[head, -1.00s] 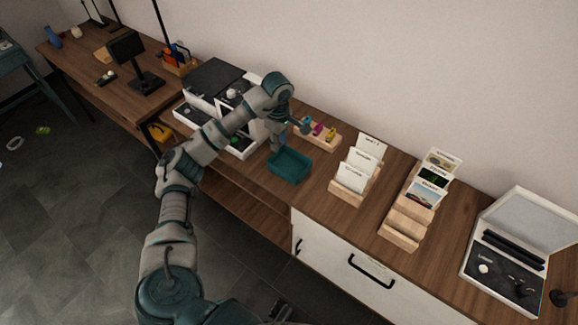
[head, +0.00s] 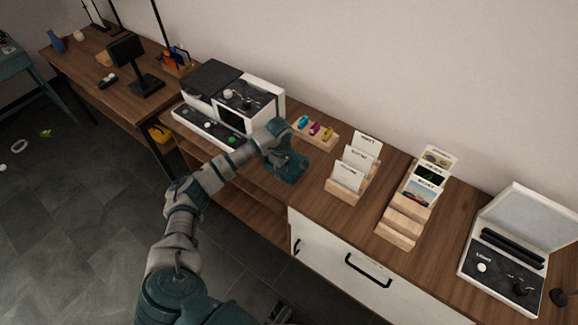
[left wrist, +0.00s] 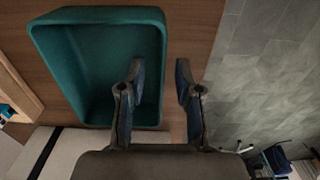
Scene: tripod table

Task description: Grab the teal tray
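The teal tray (head: 294,178) lies on the wooden top, near its front edge, and is largely covered by my left arm in the head view. In the left wrist view the tray (left wrist: 90,70) is empty inside, at upper left. My left gripper (left wrist: 158,82) is open, with its fingers apart on either side of the tray's right wall. The left finger is over the inside of the tray and the right finger is outside the rim. I cannot tell whether either touches it. A dark part at the bottom edge of the head view may be my right gripper, too cut off to read.
A white and black machine (head: 215,105) stands left of the tray. A wooden block with coloured pieces (head: 314,131) is behind it. A card holder (head: 350,180) and a stepped wooden rack (head: 405,215) stand to the right. An open case (head: 510,260) is at far right.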

